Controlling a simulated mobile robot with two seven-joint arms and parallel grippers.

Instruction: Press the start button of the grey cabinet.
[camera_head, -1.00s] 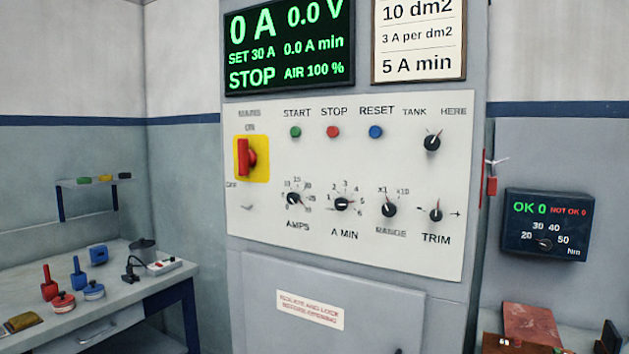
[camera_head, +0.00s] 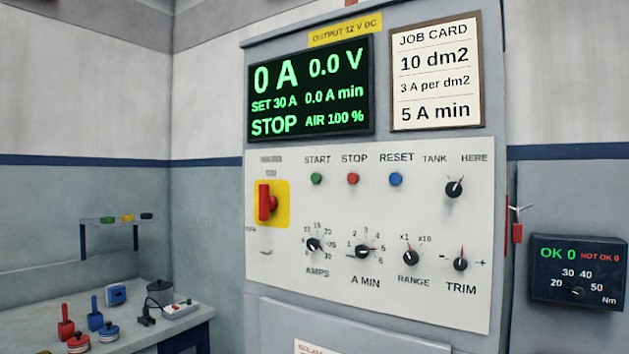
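The grey cabinet (camera_head: 375,40) stands in the middle of the view with a white control panel (camera_head: 300,285). The start button (camera_head: 316,179) is a small green round button at the panel's upper left, under the word START. A red stop button (camera_head: 352,179) and a blue reset button (camera_head: 395,179) sit to its right. The display (camera_head: 310,90) reads 0 A, 0.0 V, SET 30 A, 0.0 A min, STOP, AIR 100 %. Neither of my grippers is in view.
A red mains switch (camera_head: 266,203) on a yellow plate is left of the start button. Several black knobs, such as the amps knob (camera_head: 314,245), sit below. A bench (camera_head: 40,335) with tools is at left. A dark meter box (camera_head: 578,272) hangs at right.

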